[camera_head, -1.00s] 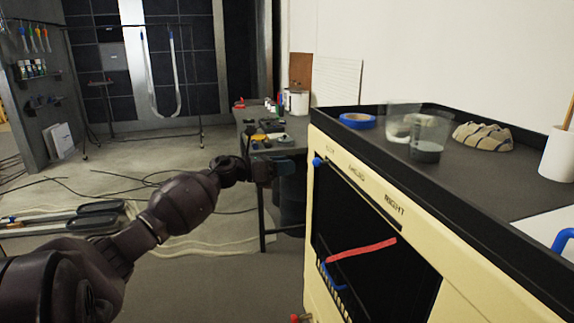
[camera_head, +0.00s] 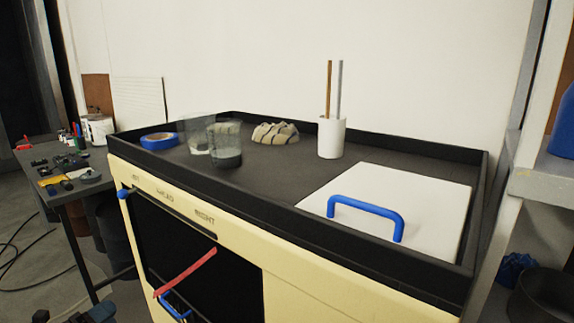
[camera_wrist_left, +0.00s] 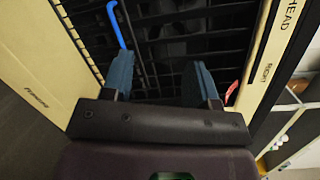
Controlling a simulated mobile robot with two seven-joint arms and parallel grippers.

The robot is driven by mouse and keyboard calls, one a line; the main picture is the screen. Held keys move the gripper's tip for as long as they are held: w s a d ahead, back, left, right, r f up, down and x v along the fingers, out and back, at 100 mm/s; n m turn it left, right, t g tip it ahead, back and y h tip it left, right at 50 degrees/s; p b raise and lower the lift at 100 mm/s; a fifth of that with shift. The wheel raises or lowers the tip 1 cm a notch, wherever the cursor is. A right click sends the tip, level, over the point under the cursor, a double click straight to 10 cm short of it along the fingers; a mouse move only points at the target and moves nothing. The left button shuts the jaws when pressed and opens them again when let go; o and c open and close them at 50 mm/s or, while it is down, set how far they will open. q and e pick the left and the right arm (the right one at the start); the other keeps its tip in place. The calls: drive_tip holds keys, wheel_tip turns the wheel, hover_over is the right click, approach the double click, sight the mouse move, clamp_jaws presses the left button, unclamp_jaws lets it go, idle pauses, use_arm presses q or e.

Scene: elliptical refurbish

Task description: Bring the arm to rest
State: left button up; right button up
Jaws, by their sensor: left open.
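My left gripper (camera_wrist_left: 162,82) is open, with two blue-grey fingers apart and nothing seen between them. In the wrist view it faces the dark slatted opening (camera_wrist_left: 165,35) of the cream cabinet. In the head view only a small part of the left gripper (camera_head: 92,314) shows at the bottom left edge, beside the cabinet (camera_head: 295,285). The rest of the left arm is out of the picture. My right gripper is not in view.
The cabinet's black-rimmed top holds blue tape (camera_head: 158,141), glass beakers (camera_head: 226,157), a striped lumpy object (camera_head: 275,133), a white cup with sticks (camera_head: 331,139) and a white panel with a blue handle (camera_head: 366,206). A red strip (camera_head: 188,272) crosses the front opening.

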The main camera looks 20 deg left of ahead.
use_arm(q)
drive_tip(key=s+d+f+n+g+y, duration=0.2)
drive_tip(key=s+d+f+n+g, duration=0.3)
drive_tip(key=s+d+n, duration=0.7)
drive_tip(key=s+d+f+n+g+y, duration=0.1)
drive_tip(key=s+d+f+n+g, duration=0.1)
drive_tip(key=s+d+f+n, duration=0.8)
drive_tip(key=s+d+r+n+t+p, duration=0.1)
drive_tip(key=s+r+p, duration=0.3)
drive_tip(key=r+p, duration=0.9)
drive_tip(key=shift+r+y, duration=0.15)
drive_tip(key=shift+y, duration=0.15)
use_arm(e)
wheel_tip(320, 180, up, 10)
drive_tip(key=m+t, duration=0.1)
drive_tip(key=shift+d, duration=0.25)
use_arm(q)
drive_tip(key=shift+d, duration=0.1)
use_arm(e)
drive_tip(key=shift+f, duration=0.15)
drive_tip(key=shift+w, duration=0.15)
